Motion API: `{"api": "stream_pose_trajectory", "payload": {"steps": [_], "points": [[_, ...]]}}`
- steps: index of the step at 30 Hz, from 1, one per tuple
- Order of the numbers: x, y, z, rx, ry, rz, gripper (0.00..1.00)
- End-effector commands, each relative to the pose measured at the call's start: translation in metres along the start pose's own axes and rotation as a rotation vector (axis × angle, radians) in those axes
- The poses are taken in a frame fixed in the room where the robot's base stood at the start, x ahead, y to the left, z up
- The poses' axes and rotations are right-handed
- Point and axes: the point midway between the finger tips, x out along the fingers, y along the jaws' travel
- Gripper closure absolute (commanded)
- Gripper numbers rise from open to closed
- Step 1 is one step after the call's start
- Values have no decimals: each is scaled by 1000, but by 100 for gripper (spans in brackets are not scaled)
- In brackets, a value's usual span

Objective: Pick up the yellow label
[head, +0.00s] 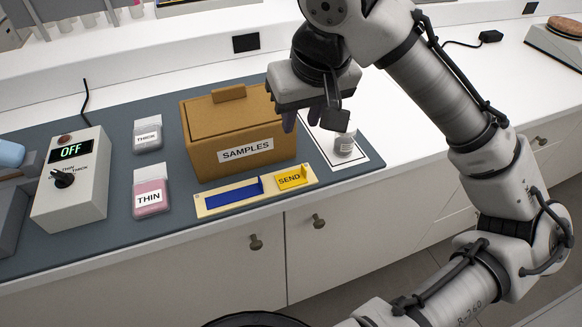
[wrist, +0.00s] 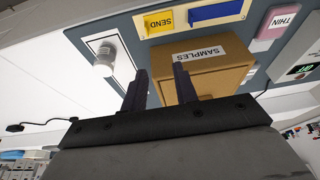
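The yellow label (head: 290,180), marked SEND, lies at the right end of a cream board (head: 204,213) at the front of the grey mat. It shows upside down at the top of the wrist view (wrist: 165,20). A blue strip (head: 232,193) lies left of it on the same board. My gripper (head: 310,118) is above and behind the label, over the right side of the SAMPLES box. In the wrist view my gripper (wrist: 160,68) shows two dark fingers spread apart with nothing between them. The label is apart from the fingers.
The brown SAMPLES box (head: 229,129) stands just behind the board. A small grey jar (head: 345,143) stands on a white sheet to the right. A pink THIN jar (head: 151,196), a grey THICK jar (head: 148,136) and a control box (head: 84,190) are left.

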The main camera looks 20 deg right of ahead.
Motion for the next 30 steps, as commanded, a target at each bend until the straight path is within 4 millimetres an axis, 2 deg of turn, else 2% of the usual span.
{"api": "stream_pose_trajectory", "payload": {"steps": [1, 5, 15, 25, 30], "points": [[-3, 8, 8, 21, -29, 16, 71], [1, 14, 17, 39, -61, 28, 71], [63, 15, 21, 39, -59, 27, 71], [90, 18, 23, 39, -58, 28, 71], [114, 21, 28, 39, -59, 27, 71]]}}
